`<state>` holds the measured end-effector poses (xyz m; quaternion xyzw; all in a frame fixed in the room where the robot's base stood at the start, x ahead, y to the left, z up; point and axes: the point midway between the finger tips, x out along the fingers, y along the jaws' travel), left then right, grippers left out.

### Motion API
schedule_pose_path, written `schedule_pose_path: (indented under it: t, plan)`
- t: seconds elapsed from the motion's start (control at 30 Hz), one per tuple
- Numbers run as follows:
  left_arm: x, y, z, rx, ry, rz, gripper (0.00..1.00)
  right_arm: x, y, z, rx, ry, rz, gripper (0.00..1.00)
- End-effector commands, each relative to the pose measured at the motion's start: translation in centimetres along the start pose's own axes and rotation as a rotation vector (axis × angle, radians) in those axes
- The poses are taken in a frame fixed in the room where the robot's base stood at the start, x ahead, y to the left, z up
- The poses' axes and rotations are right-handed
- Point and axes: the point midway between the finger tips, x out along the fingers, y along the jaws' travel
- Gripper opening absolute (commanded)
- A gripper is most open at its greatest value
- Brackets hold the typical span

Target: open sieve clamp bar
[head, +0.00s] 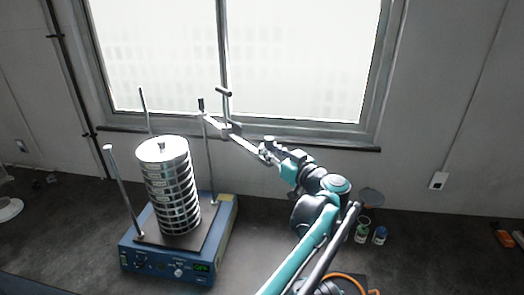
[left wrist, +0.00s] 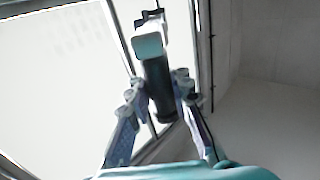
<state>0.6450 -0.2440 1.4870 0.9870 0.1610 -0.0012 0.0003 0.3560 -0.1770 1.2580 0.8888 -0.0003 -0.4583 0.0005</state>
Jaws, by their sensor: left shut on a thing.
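The sieve stack (head: 172,190), a metal cylinder of several ringed sieves with a lid and small knob, stands on the blue shaker base (head: 165,262). The pale clamp bar (head: 243,143) is off the lid, to the right of the stack. It reaches from near the top of the rear right rod (head: 209,165) toward my left gripper (head: 265,152). That gripper is shut on the bar's right end, up in front of the window. In the left wrist view its fingers (left wrist: 158,100) flank a dark, rounded handle (left wrist: 158,88). My right gripper is not in view.
Other upright rods (head: 122,185) stand around the stack. The window (head: 300,60) and its sill lie close behind the bar. Small jars (head: 362,232) stand on the dark bench to the right of my arm. An orange object (head: 503,239) lies at the far right.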

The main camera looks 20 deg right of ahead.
Motion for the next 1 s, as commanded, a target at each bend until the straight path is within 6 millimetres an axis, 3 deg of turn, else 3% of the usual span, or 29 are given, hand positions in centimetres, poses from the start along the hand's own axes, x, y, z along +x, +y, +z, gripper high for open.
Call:
schedule_pose_path:
  t: [0.33, 0.37, 0.43, 0.77, 1.0]
  plan:
    - [-0.3, 0.2, 0.1, -0.001, -0.004, 0.003, 0.0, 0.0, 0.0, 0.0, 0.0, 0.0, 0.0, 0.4]
    - [-0.3, 0.2, 0.1, -0.001, -0.003, 0.004, 0.25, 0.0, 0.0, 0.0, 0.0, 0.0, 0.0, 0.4]
    - [-0.2, 0.2, 0.1, -0.001, -0.003, 0.003, 0.43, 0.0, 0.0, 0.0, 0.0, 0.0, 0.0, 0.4]
    - [-0.1, 0.1, -0.2, 0.0, -0.001, 0.0, 0.43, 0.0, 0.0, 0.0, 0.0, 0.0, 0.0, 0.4]
    - [-0.1, 0.1, -3.6, 0.0, 0.0, 0.001, 0.43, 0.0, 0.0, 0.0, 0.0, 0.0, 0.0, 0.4]
